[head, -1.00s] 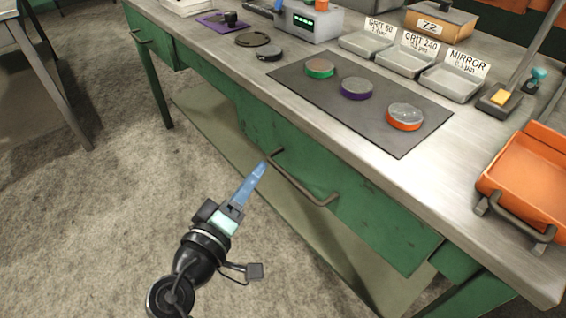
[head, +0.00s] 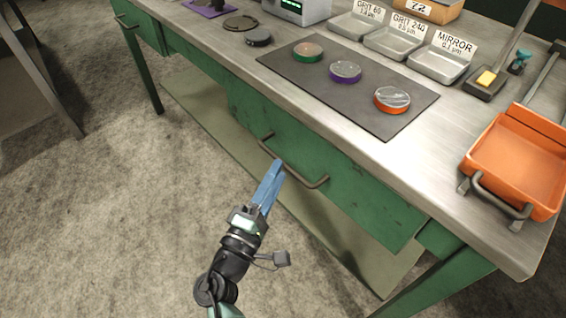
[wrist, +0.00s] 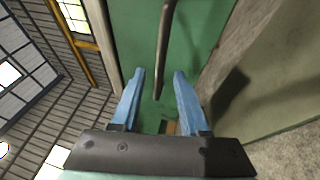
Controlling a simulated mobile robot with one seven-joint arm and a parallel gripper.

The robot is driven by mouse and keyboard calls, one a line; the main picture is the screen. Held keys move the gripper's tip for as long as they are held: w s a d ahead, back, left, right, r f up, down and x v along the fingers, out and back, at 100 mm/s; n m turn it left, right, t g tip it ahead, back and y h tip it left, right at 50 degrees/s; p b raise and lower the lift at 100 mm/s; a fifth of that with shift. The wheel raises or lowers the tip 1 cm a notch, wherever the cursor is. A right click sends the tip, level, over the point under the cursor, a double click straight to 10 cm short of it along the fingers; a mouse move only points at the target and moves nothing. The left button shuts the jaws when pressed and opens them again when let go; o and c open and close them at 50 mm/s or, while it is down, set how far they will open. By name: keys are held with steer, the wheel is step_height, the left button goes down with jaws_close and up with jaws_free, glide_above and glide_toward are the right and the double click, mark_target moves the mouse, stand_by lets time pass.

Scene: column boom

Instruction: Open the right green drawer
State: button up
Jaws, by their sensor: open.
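The right green drawer (head: 345,195) is under the worktop and its front looks shut. Its dark bar handle (head: 305,184) runs along the front; the handle also shows in the wrist view (wrist: 165,40). My gripper (head: 277,167) has blue fingers and is at the left part of this handle. In the wrist view my gripper (wrist: 157,78) is open, and the lower end of the bar appears between the two fingers. I cannot tell whether either finger touches the bar. The left green drawer (head: 138,25) is at the far left and looks shut.
The metal worktop (head: 440,150) overhangs the drawer. On it are a dark mat (head: 340,110) with several round pieces, grey trays (head: 438,65) and an orange tray (head: 515,165) near the right edge. A lower shelf (head: 215,115) lies beneath. The floor in front is clear.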

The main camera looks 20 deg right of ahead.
steer(key=shift+x, duration=1.9)
jaws_close()
